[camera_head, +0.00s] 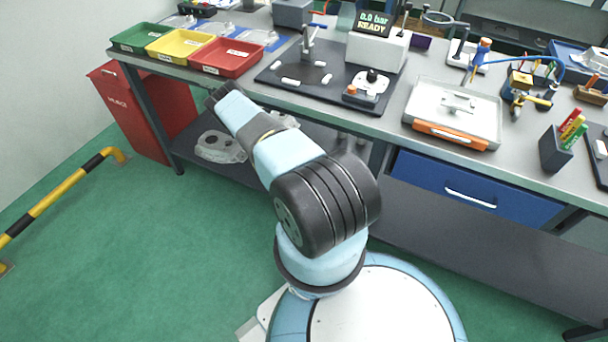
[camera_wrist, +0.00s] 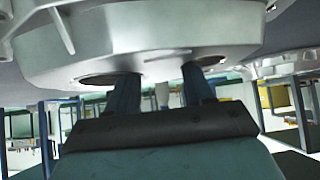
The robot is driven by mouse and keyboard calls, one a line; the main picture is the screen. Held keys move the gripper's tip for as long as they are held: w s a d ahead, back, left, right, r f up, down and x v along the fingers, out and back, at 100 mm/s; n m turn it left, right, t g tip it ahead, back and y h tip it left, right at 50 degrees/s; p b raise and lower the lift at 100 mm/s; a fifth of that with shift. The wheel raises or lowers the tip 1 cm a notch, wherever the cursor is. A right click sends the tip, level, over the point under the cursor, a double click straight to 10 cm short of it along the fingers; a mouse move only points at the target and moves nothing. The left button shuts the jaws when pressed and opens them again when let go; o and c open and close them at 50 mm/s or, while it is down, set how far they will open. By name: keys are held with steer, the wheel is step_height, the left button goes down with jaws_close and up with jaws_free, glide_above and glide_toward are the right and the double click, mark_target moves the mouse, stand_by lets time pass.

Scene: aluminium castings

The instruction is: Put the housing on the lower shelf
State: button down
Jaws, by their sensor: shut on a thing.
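A housing (camera_wrist: 150,35), a pale grey aluminium casting with dark round openings, fills the top of the wrist view. My gripper (camera_wrist: 160,76) is shut on it; its two dark fingers reach up to the openings, and their tips are partly hidden by the casting. In the head view my arm reaches to the upper left, towards the bench's front edge, and the jaws are not clearly shown. The lower shelf (camera_head: 435,222) is a dark board under the bench. A grey casting (camera_head: 220,147) lies at its left end; I cannot tell if it is the one in my jaws.
The bench top carries green, yellow and red trays (camera_head: 228,57), a black fixture plate (camera_head: 318,80) and a grey tray with an orange front (camera_head: 455,108). A red bin (camera_head: 135,110) stands left of the bench. A yellow-black rail (camera_head: 60,195) stands on the left floor.

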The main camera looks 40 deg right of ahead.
steer(key=shift+c, duration=1.8)
jaws_free()
steer(key=shift+f, duration=0.1)
steer(key=shift+a, duration=0.1)
